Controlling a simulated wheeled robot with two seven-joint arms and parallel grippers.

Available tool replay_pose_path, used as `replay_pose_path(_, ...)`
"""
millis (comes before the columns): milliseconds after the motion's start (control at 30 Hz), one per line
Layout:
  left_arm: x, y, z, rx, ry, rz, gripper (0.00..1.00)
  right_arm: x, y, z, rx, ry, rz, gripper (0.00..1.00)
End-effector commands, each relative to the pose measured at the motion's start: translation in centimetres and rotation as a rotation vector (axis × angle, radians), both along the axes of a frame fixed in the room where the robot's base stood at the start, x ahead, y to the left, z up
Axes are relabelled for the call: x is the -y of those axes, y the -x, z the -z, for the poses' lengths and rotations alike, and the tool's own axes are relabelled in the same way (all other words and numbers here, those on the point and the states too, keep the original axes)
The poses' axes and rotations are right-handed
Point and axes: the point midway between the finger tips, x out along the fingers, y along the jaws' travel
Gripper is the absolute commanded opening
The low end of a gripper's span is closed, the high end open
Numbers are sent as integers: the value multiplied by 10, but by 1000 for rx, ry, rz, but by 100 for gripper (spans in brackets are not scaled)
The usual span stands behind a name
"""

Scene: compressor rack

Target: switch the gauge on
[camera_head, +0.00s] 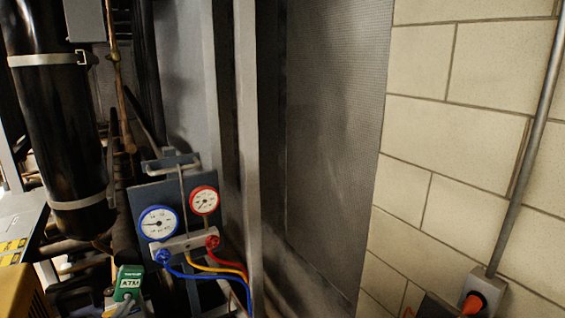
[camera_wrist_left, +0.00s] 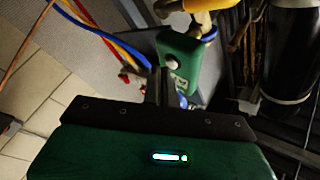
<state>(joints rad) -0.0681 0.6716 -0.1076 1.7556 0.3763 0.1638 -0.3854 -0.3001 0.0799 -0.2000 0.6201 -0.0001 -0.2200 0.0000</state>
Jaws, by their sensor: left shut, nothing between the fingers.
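The green gauge (camera_head: 128,283) is low on the left in the head view, and its pale display reads "ATM". In the left wrist view the green gauge (camera_wrist_left: 188,55) hangs below a yellow fitting, with a round white button (camera_wrist_left: 171,61) on its face. My left gripper (camera_wrist_left: 163,82) is shut and empty. Its fingertips are close to the gauge's face, just below the button in the picture; I cannot tell whether they touch it. I cannot make out the left gripper clearly in the head view. My right gripper is not in view.
A manifold (camera_head: 186,245) with a blue dial (camera_head: 158,223) and a red dial (camera_head: 204,201) is right of the gauge. Blue, yellow and red hoses run below it. A black cylinder (camera_head: 62,120) stands at left. A socket box (camera_head: 484,290) is on the block wall.

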Motion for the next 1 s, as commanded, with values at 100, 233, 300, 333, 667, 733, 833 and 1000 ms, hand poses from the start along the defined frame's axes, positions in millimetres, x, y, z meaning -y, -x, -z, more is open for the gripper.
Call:
replay_pose_path(100, 3, 5, -1, 0, 2, 0, 0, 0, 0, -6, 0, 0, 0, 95)
replay_pose_path(233, 3, 6, 0, 0, 1, -1, 0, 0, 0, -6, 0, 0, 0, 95)
replay_pose_path(300, 3, 6, 0, 1, 0, -1, 0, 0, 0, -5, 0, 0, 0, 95)
replay_pose_path(333, 3, 6, 0, 1, 0, -1, 0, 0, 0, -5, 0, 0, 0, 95)
replay_pose_path(667, 15, 24, -2, -2, 3, 1, 0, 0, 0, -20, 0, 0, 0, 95)
replay_pose_path(733, 18, 30, -1, -2, 3, 1, 0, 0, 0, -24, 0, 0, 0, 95)
replay_pose_path(833, 23, 38, -1, -2, 3, 1, 0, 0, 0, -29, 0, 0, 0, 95)
replay_pose_path(1000, 31, 51, 0, 0, 1, 0, 0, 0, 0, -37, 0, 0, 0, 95)
